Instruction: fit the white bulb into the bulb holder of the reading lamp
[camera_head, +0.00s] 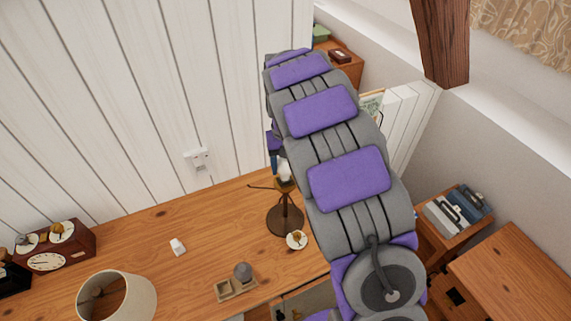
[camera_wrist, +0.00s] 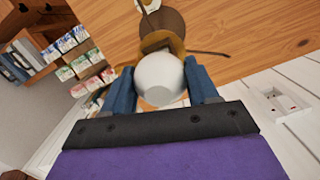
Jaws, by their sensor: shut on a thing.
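The white bulb (camera_wrist: 160,80) is between the two blue fingers of my gripper (camera_wrist: 162,88) in the wrist view, which are shut on it. In the head view the bulb (camera_head: 285,172) shows just above the brass-coloured bulb holder (camera_head: 285,186) of the reading lamp. The lamp's round dark base (camera_head: 285,221) stands on the wooden desk. In the wrist view the holder (camera_wrist: 163,41) lies right beyond the bulb, which overlaps it. I cannot tell whether the bulb touches or sits in the holder. My arm hides part of the gripper in the head view.
A cream lampshade (camera_head: 143,288) stands at the desk's front left. A small white object (camera_head: 178,247), a wooden tray (camera_head: 236,290) with a grey ball, and a small round dish (camera_head: 297,240) lie on the desk (camera_head: 215,215). A clock box (camera_head: 65,255) is at left. A wall socket (camera_head: 198,158) is behind.

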